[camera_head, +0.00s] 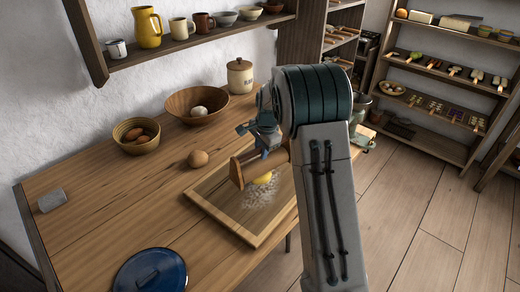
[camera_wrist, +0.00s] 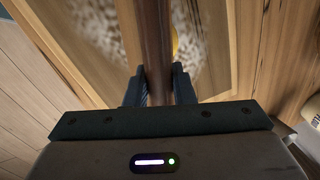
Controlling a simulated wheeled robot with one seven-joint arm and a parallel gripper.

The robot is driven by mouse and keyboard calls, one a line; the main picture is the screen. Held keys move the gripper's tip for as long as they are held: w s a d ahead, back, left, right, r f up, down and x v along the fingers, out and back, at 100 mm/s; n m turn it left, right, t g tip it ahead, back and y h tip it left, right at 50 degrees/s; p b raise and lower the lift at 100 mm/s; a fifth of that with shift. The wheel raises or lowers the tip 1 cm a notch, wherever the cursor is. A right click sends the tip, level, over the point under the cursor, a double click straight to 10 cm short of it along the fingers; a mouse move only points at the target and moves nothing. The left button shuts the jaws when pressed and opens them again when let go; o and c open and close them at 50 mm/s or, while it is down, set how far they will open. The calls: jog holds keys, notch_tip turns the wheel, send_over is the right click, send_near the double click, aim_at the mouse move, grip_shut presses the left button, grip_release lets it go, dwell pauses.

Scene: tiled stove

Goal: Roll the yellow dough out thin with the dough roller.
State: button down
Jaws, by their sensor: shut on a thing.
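The yellow dough (camera_head: 263,178) is a small lump on the floured wooden board (camera_head: 212,204), partly hidden by the roller and my arm. The brown wooden dough roller (camera_head: 237,173) is over the dough. My gripper (camera_head: 264,143) is shut on the roller from above. In the wrist view, the fingers of my gripper (camera_wrist: 161,82) are on both sides of the roller's brown bar (camera_wrist: 155,35). A sliver of the yellow dough (camera_wrist: 175,42) shows right beside the bar. I cannot tell whether the roller touches the dough.
An egg-like brown ball (camera_head: 198,159) lies behind the board. Two bowls, the larger one (camera_head: 180,103) and the smaller one (camera_head: 128,130), and a lidded jar (camera_head: 240,76) stand at the back. A blue lid (camera_head: 150,272) lies in front. The left tabletop (camera_head: 110,205) is mostly clear.

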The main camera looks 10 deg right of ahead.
jog(key=shift+f, duration=0.1)
jog(key=shift+w+a+p, duration=0.35)
jog(key=shift+w+p, duration=0.05)
jog(key=shift+w, duration=0.3)
jog(key=shift+w+a+p, duration=0.35)
jog(key=shift+w+p, duration=0.05)
jog(key=shift+w, duration=0.3)
jog(key=shift+s+d+b, duration=0.3)
jog(key=shift+s+d, duration=0.05)
jog(key=shift+s, duration=0.3)
jog(key=shift+s+d+b, duration=0.3)
jog(key=shift+s, duration=0.35)
jog(key=shift+w+r+p, duration=0.1)
jog(key=shift+r+p, duration=0.25)
jog(key=shift+r, duration=0.2)
notch_tip(320, 180, up, 6)
jog(key=p, duration=0.4)
jog(key=shift+r, duration=0.2)
jog(key=shift+f, duration=0.15)
jog(key=shift+n, duration=0.5)
jog(key=shift+w+a+f+b, duration=0.1)
jog(key=shift+w+f+b, duration=0.1)
jog(key=shift+f+b, duration=0.75)
jog(key=shift+w+a+f+b, duration=0.15)
jog(key=shift+f+b, duration=0.25)
jog(key=shift+f, duration=1.05)
jog(key=shift+w+a+f+b, duration=0.1)
jog(key=shift+w+f+b, duration=0.1)
jog(key=shift+f+b, duration=0.75)
